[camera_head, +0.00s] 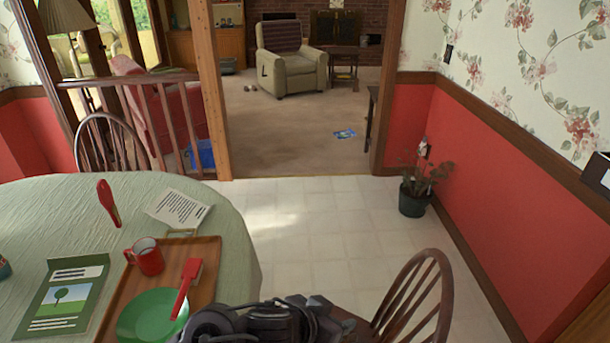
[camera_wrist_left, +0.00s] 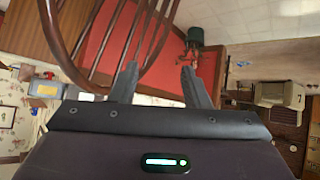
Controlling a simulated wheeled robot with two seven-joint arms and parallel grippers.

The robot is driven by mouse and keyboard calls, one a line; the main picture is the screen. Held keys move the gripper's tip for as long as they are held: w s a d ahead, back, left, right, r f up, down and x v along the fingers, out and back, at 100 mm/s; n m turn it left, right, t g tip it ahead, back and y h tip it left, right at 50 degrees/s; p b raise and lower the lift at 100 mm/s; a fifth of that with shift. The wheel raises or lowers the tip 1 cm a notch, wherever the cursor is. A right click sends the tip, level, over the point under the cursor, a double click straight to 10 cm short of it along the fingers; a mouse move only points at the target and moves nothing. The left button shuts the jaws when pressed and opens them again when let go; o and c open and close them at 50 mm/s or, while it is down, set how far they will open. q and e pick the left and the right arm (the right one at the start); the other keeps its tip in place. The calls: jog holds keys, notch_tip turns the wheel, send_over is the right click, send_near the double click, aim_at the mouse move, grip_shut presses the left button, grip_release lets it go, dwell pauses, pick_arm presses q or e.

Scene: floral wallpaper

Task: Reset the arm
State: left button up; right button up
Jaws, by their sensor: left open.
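My left arm (camera_head: 265,322) shows at the bottom centre in the head view, dark grey and black with cables. It reaches past the right side of the tray. Its gripper (camera_head: 336,312) points to the right, close to a wooden chair. In the left wrist view the two dark fingers of the left gripper (camera_wrist_left: 158,72) stand apart with nothing between them. The chair back (camera_wrist_left: 150,45) shows behind the fingers, and I cannot tell whether they touch it. My right gripper is in neither view.
The round table (camera_head: 60,215) holds a wooden tray (camera_head: 207,258) with a green plate (camera_head: 145,315), a red mug (camera_head: 146,257) and a red brush (camera_head: 188,285). The chair (camera_head: 420,290) stands at the lower right. A potted plant (camera_head: 414,198) stands by the red wall. The tiled floor (camera_head: 320,220) between is clear.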

pick_arm(q)
jog(key=s+a+f+n+g+y, duration=0.1)
jog(key=s+a+f+n+y, duration=0.15)
jog(key=s+a, duration=0.65)
jog(key=s+a+f+n+g+y, duration=0.2)
jog(key=s+a+n+y, duration=0.15)
jog(key=a, duration=1.25)
notch_tip(320, 180, down, 32)
jog(key=s+f+g+y, duration=0.1)
jog(key=s+g, duration=0.1)
jog(key=s, duration=0.1)
jog(key=s+a+f, duration=0.1)
jog(key=s+f, duration=0.6)
jog(key=s, duration=0.2)
jog(key=s+a+f, duration=0.2)
jog(key=s+f, duration=0.6)
jog(key=s, duration=0.1)
jog(key=shift+a+m+g, duration=0.3)
jog(key=shift+f, duration=0.1)
